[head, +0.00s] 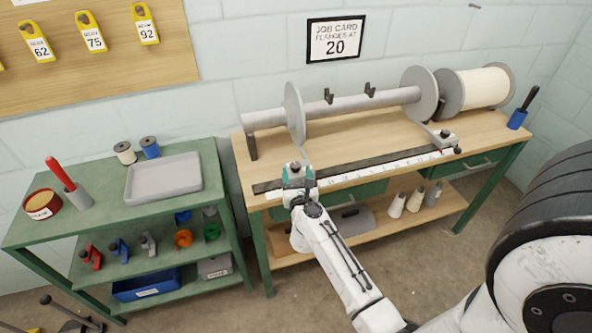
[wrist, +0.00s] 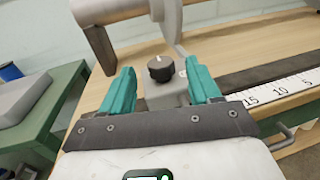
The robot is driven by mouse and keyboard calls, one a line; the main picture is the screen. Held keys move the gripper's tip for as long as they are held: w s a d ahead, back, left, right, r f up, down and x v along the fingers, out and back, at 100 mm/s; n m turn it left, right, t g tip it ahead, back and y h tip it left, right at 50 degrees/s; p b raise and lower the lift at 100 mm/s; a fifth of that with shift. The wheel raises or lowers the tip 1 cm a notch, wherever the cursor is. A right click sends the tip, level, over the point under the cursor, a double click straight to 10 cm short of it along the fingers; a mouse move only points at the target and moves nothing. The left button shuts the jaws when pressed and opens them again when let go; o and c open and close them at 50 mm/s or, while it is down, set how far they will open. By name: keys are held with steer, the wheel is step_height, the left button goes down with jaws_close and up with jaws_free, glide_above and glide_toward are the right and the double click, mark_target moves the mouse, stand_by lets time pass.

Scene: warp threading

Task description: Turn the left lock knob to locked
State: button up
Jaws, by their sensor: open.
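The left lock knob (wrist: 160,67) is a round black knob with a white pointer mark, on a grey block (wrist: 168,94) at the left part of the ruler rail. In the wrist view it stands between the two teal fingers of my gripper (wrist: 160,88), with gaps on both sides. The gripper is open and is not seen to touch the knob. In the head view my gripper (head: 298,174) covers most of this block. The right lock knob (head: 446,133) sits on its own block near the rail's right end.
A grey shaft (head: 350,103) with two flanges runs behind the rail (head: 400,158). The left flange (head: 294,112) rises just behind the gripper. A wall card (head: 335,38) reads "FLANGES AT 20". A green side table (head: 95,205) with a grey tray (head: 163,178) stands at left.

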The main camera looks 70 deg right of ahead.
steer(key=shift+x, duration=0.85)
steer(key=c, duration=1)
